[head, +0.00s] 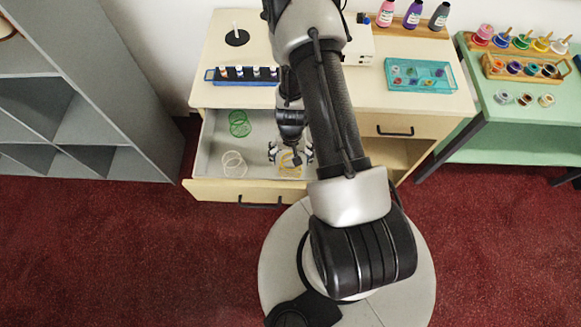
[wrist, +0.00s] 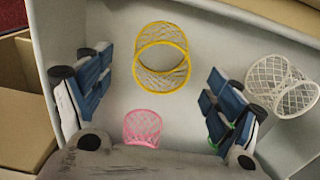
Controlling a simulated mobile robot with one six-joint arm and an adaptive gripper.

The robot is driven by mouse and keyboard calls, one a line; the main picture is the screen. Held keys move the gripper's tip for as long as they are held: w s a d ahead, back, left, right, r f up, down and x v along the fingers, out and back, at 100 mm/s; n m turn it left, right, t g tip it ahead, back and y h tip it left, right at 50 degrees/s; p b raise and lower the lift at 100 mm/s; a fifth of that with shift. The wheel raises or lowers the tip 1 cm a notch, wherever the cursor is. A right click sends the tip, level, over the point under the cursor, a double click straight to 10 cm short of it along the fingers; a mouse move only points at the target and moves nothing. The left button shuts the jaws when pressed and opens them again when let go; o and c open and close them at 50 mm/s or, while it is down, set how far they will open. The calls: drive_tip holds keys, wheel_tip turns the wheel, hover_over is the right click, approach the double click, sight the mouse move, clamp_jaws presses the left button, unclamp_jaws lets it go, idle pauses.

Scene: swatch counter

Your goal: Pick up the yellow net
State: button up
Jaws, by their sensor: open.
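The yellow net (wrist: 164,78) is a short mesh tube with solid yellow rims. It lies in the open drawer, between and beyond my two fingers in the wrist view. In the head view only parts of the yellow net (head: 290,171) show under my gripper (head: 290,156), which hangs over the right part of the drawer. My gripper (wrist: 155,95) is open in the wrist view, its blue-padded fingers wide apart with nothing between the pads. I cannot tell how far the fingertips are above the net.
A pink net (wrist: 142,128) lies near the yellow one, and a white net (wrist: 284,86) lies beyond the right finger. A green net (head: 239,124) lies at the drawer's back left. The drawer walls (head: 207,140) enclose them. A blue rack (head: 240,76) stands on the counter above.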

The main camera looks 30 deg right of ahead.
wheel_tip(320, 180, down, 5)
drive_tip(key=b, duration=0.4)
drive_tip(key=shift+a+b, duration=0.1)
drive_tip(key=shift+b, duration=0.25)
drive_tip(key=shift+r, duration=0.1)
drive_tip(key=shift+c, duration=0.6)
drive_tip(key=c, duration=0.7)
